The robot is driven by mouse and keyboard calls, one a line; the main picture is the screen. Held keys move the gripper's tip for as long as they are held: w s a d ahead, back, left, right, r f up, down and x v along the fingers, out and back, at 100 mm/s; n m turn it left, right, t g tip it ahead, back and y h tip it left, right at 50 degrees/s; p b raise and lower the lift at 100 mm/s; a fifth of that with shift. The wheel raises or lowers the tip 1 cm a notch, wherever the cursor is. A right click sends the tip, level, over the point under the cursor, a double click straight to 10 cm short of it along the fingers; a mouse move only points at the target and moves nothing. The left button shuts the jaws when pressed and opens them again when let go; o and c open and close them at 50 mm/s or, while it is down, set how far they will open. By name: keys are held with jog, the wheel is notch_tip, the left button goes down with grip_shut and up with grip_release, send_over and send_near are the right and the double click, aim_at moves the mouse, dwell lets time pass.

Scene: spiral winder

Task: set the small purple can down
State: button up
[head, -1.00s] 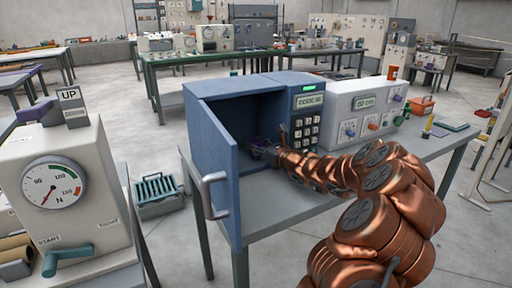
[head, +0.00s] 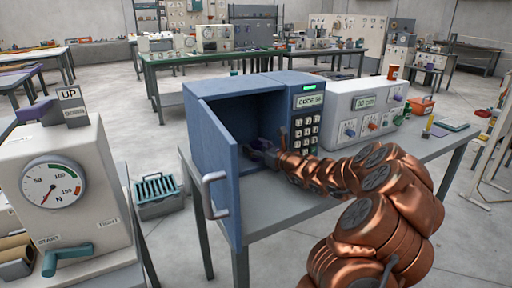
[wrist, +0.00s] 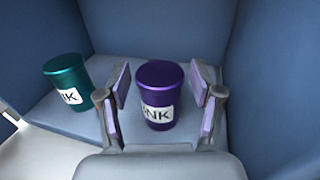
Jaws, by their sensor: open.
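The small purple can (wrist: 160,97) stands upright on the floor of the blue safe-like box, with a white label reading "NK" or similar facing the wrist camera. My gripper (wrist: 163,100) is open, its lilac-padded fingers on either side of the can with a visible gap at each side. In the head view my gripper (head: 262,150) reaches into the open front of the blue box (head: 215,175). The can cannot be made out clearly there.
A teal can (wrist: 68,83) with a white label stands left of the purple can inside the box. The box's door (head: 213,165) with its grey handle (head: 213,195) hangs open at the left. A keypad (head: 306,128) is at the right of the opening.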

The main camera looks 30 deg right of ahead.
jog(key=shift+r, duration=0.15)
jog(key=s, duration=0.4)
jog(key=s+d, duration=0.1)
jog(key=s, duration=0.3)
jog(key=s+d, duration=0.1)
jog(key=s, duration=0.2)
jog(key=shift+s+d, duration=0.1)
jog(key=shift+s, duration=0.3)
jog(key=shift+s, duration=0.1)
